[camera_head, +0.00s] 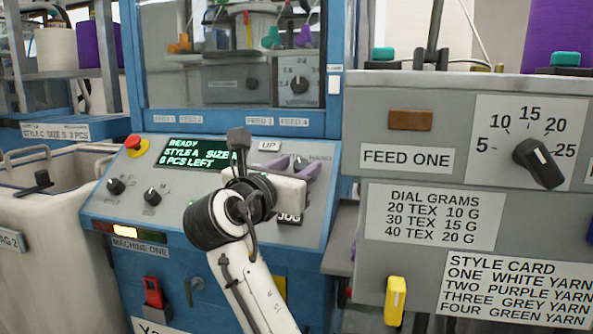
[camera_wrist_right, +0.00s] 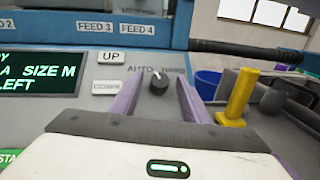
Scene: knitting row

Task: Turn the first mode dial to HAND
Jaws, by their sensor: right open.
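The mode dial (camera_wrist_right: 158,80) is a small dark round knob on the sloped grey panel of machine one. Its white mark points up and slightly left, toward the AUTO label (camera_wrist_right: 139,69); the HAND label (camera_wrist_right: 174,70) is to its right. In the head view the dial (camera_head: 299,162) is partly hidden by my right gripper (camera_head: 297,167). My right gripper (camera_wrist_right: 158,90) is open, with one purple finger on each side of the dial. Gaps show between fingers and knob in the wrist view. My left gripper is not in view.
The UP button (camera_wrist_right: 112,56) is close left of the fingers, with another button below it. Other knobs (camera_head: 152,196) and a red emergency button (camera_head: 133,142) are farther left. The grey feed one cabinet (camera_head: 395,158) stands close on the right.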

